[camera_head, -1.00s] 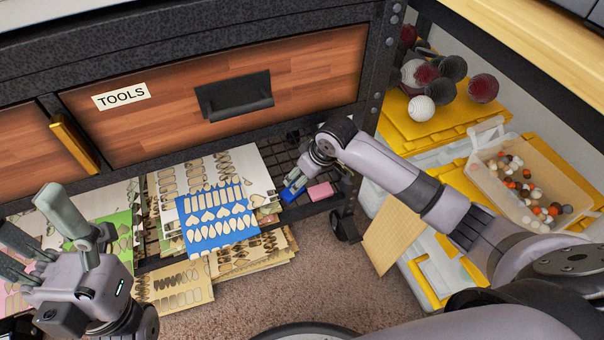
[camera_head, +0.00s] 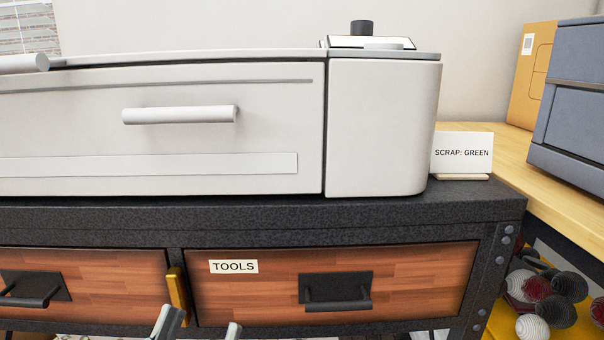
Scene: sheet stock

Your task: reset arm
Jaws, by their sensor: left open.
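Only the fingertips of my left gripper (camera_head: 200,328) show, at the bottom edge of the head view. They are apart with nothing visible between them, in front of the lower edge of the TOOLS drawer (camera_head: 420,285). The rest of my left arm is below the picture. My right arm and gripper are not in view.
A large white machine (camera_head: 230,165) with a grey handle stands on the dark bench top (camera_head: 460,200). A "SCRAP: GREEN" sign (camera_head: 462,153) stands beside it. A blue-grey cabinet (camera_head: 570,110) and a cardboard box (camera_head: 533,70) are at right. Several round balls (camera_head: 533,327) sit below.

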